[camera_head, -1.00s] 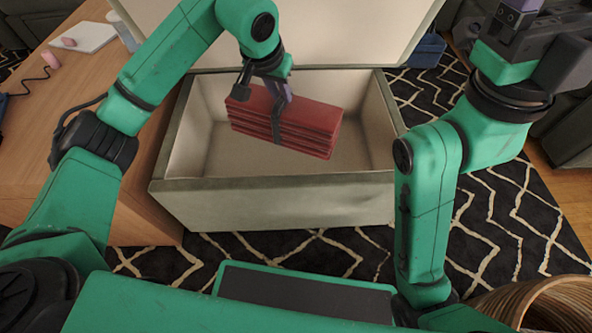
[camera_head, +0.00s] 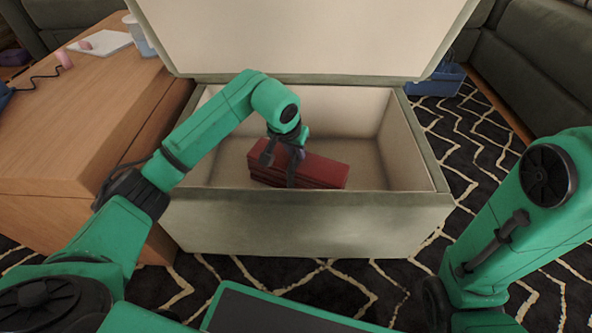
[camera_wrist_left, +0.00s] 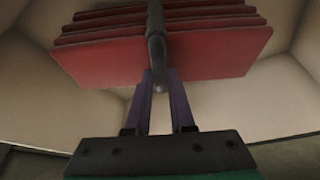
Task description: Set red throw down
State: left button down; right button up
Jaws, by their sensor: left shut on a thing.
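The folded red throw (camera_head: 318,172) is down inside the open storage ottoman (camera_head: 300,222), partly hidden by the front wall. My left gripper (camera_head: 292,180) reaches into the ottoman from above and is shut on the throw. In the left wrist view the throw (camera_wrist_left: 215,55) shows its folded layers, with the gripper fingers (camera_wrist_left: 158,75) across its middle. I cannot tell whether the throw touches the ottoman's floor. My right arm shows at the right, but its gripper is out of view.
The ottoman's lid (camera_head: 310,35) stands open at the back. A wooden table (camera_head: 80,120) is close on the left, with a bottle (camera_head: 140,35) on it. A blue bin (camera_head: 436,80) stands behind right on the patterned rug (camera_head: 480,150). A dark green sofa (camera_head: 540,60) is at the right.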

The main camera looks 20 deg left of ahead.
pick_arm(q)
notch_tip(320, 180, down, 4)
jog(key=shift+f+b, duration=0.15)
jog(key=shift+b, duration=1.05)
jog(key=shift+r, duration=0.2)
jog(key=c, duration=0.8)
grip_release()
jog(key=shift+f, duration=0.1)
jog(key=shift+o, duration=0.2)
jog(key=shift+r+p, duration=0.4)
jog(key=p+v, duration=0.6)
jog(key=v, duration=0.5)
jog(key=shift+s+r, duration=0.15)
jog(key=shift+s, duration=0.05)
